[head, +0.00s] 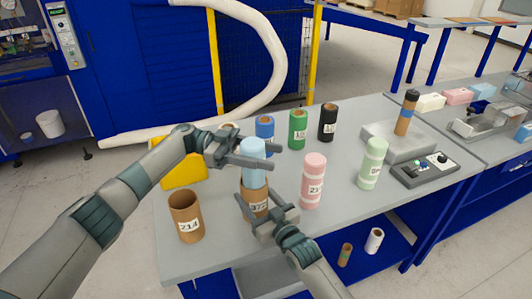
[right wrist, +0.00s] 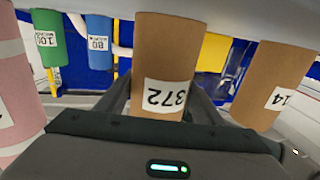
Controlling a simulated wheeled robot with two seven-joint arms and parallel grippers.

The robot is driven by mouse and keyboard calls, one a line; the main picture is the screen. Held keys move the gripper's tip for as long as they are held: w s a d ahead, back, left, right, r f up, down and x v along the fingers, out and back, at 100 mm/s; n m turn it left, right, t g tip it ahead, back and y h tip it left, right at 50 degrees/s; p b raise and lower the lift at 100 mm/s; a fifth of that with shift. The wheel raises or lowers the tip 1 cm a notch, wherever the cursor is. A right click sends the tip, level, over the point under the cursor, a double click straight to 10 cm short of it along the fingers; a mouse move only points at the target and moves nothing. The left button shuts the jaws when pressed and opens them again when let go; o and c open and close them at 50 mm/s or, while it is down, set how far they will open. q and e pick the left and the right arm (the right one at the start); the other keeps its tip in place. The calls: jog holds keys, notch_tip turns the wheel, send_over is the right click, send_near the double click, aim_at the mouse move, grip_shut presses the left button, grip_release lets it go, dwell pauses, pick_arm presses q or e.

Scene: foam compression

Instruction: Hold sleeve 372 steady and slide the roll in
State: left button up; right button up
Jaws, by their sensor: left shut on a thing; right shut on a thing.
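Sleeve 372 (head: 256,194) is a brown cardboard tube standing upright at the table's front part. It also shows in the right wrist view (right wrist: 165,50), with its label upside down. My right gripper (head: 258,199) is shut on the sleeve from the front, a finger on each side. My left gripper (head: 268,156) is shut on the light blue roll (head: 254,178) and holds it upright over the sleeve. The roll's lower end is at the sleeve's mouth; I cannot tell how far inside it sits. The roll is not seen in the right wrist view.
Empty sleeve 214 (head: 185,219) stands to the left. Blue (head: 265,127), green (head: 298,128) and black (head: 327,122) tubes stand behind. A control box (head: 424,171) lies farther right.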

pick_arm(q)
notch_tip(320, 180, down, 8)
jog(key=shift+f, duration=0.25)
dwell(4.1)
jog(key=o, duration=1.4)
jog(key=shift+a, duration=0.15)
jog(key=w+a+r, duration=0.2)
jog(key=a+r, duration=0.1)
jog(key=a, duration=0.3)
jog(key=shift+w+a, duration=0.15)
jog(key=shift+w, duration=0.05)
dwell(0.3)
pick_arm(e)
jog(key=o, duration=1.2)
